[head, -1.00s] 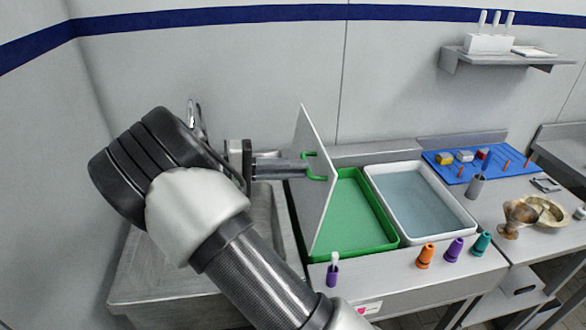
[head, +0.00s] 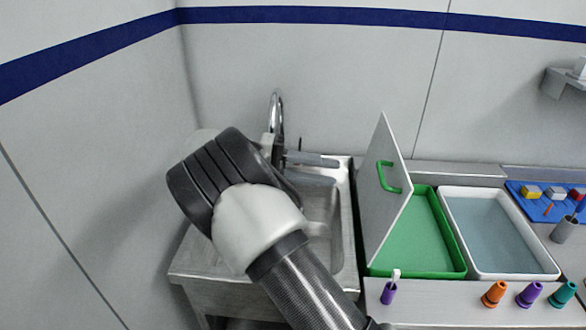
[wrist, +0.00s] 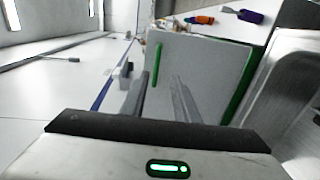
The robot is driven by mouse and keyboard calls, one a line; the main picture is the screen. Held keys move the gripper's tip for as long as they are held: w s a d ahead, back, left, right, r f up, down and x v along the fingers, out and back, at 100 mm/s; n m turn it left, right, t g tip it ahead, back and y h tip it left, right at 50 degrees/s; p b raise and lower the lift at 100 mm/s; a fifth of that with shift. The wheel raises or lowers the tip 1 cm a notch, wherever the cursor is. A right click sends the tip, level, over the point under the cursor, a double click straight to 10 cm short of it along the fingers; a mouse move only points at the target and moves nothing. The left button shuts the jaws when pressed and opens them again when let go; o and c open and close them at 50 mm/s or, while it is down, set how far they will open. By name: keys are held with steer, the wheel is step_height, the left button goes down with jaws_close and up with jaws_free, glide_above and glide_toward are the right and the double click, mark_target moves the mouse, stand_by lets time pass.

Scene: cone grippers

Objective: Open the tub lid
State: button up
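The tub lid (head: 376,225) is a grey-white panel standing steeply up, tilted, along the left edge of the green tub (head: 440,272). Its green handle (head: 388,177) is on the face toward my arm. In the wrist view the lid (wrist: 205,70) is ahead, with the handle (wrist: 157,63) running up its left part. The tub is uncovered and its green inside shows. My gripper (head: 337,171) is over the sink, left of the lid and apart from the handle. Its two fingers are spread and empty, as the wrist view (wrist: 159,82) also shows.
A sink (head: 345,215) with a tall faucet (head: 276,115) lies under and behind my arm. A white tub (head: 553,270) of bluish content stands right of the green one. Purple, orange and teal small items (head: 495,294) line the counter front. A blue board (head: 530,208) is farther right.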

steer(key=a, duration=0.7)
steer(key=shift+a+r, duration=0.3)
steer(key=shift+r, duration=0.1)
steer(key=s+d+r+g+y+p, duration=0.1)
steer(key=s+d+r+y, duration=0.3)
steer(key=d, duration=0.5)
steer(key=s+d+r+g+y+p, duration=0.1)
steer(key=d+r+y, duration=0.3)
steer(key=d, duration=0.6)
steer(key=s+d+r+t+y+p, duration=0.1)
steer(key=s+t+y, duration=0.6)
steer(key=s, duration=1.3)
steer(key=shift+d+r+t+y+p, duration=0.25)
steer(key=shift+r+t+y+p, duration=0.1)
steer(key=shift+y+p, duration=0.4)
